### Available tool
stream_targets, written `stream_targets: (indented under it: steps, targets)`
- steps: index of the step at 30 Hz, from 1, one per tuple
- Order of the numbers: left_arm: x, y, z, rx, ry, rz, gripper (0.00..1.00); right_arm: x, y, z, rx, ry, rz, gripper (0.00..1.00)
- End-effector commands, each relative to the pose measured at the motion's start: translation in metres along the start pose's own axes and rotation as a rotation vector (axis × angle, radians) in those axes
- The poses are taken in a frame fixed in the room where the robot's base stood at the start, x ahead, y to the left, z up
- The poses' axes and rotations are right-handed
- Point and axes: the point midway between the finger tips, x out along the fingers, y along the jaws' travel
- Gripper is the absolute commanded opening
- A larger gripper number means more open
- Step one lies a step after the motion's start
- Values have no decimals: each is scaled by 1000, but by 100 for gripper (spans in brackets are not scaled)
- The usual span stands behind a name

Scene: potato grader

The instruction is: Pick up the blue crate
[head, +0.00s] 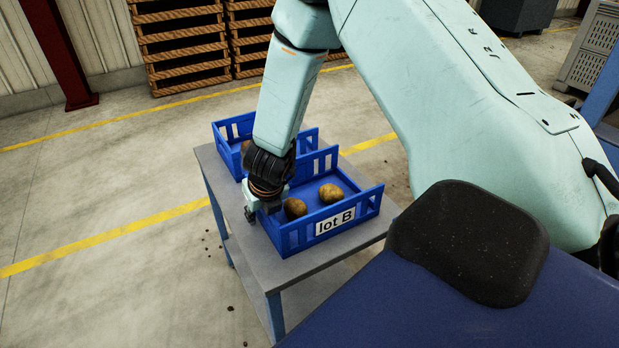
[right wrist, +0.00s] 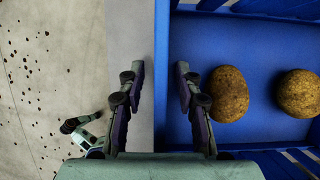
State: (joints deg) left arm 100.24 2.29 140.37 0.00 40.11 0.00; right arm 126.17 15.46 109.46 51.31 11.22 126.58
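A blue crate (head: 312,192) with a white "lot B" label on its front wall stands on a small grey-topped table. Two brown potatoes (head: 331,193) lie in it; they also show in the right wrist view (right wrist: 228,94). My right gripper (head: 261,209) is at the crate's left wall and points down. In the right wrist view its two fingers (right wrist: 160,72) are apart, one on each side of the blue wall (right wrist: 162,60), with gaps showing. My left gripper is not in view.
A second blue crate (head: 226,134) stands right behind the first, partly hidden by my right arm. The table (head: 273,266) has a narrow bare strip at its left and front edges. Stacked wooden pallets (head: 185,45) stand at the back. The floor at left is mostly clear.

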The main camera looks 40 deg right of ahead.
Motion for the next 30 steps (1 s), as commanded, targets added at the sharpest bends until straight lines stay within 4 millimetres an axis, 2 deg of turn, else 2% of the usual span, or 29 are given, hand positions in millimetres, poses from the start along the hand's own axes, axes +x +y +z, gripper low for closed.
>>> stream_targets:
  steps: [4, 16, 30]
  targets:
    - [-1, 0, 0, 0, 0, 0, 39, -1, 0, 1, 0, 0, 0, 33]
    - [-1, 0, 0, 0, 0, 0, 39, -2, 0, 1, 0, 0, 0, 0]
    - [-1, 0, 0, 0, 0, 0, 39, -2, 0, 1, 1, -1, 0, 0]
